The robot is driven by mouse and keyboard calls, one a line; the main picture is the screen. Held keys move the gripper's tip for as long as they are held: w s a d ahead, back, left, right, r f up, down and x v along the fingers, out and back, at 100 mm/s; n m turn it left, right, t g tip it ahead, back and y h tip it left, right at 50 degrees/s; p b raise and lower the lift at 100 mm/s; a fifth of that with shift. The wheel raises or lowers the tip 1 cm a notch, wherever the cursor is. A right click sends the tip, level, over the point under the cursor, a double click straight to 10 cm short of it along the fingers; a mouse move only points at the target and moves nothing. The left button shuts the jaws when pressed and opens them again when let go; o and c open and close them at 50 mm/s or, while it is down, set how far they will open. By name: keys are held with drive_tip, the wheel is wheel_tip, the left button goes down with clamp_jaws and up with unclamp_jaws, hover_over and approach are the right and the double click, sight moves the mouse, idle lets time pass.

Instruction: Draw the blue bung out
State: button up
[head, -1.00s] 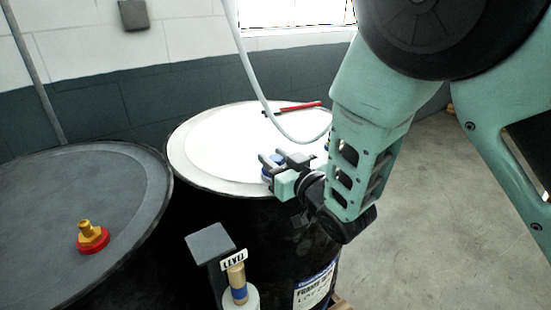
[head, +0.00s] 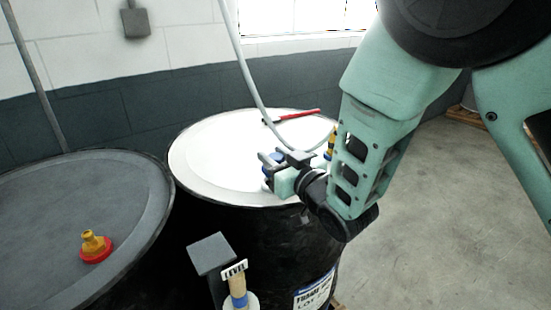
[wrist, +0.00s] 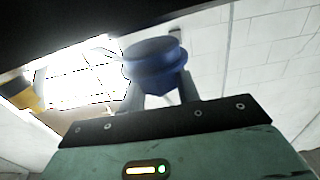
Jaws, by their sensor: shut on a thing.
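The blue bung (wrist: 155,62) is a round, ridged plug between my fingers in the wrist view. In the head view only a small blue part of it (head: 267,170) shows beside the fingers. My gripper (head: 268,163) is shut on it, over the near part of the white-topped black drum (head: 215,170). The bung's lower end and its opening are hidden, so I cannot tell whether it is clear of the lid.
A red-handled tool (head: 295,115) and a pale hose (head: 250,75) lie at the white lid. A yellow piece (head: 331,142) stands by my arm. The grey-topped drum (head: 50,190) at left carries a red-and-yellow fitting (head: 95,246). A "LEVEL" gauge (head: 236,280) stands in front.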

sight(276, 156)
drive_tip(key=shift+r+p, duration=0.45)
drive_tip(key=shift+r, duration=0.45)
wheel_tip(276, 156, up, 9)
drive_tip(key=p, duration=0.4)
drive_tip(key=shift+p, duration=0.3)
drive_tip(key=shift+f, duration=0.15)
idle(0.4)
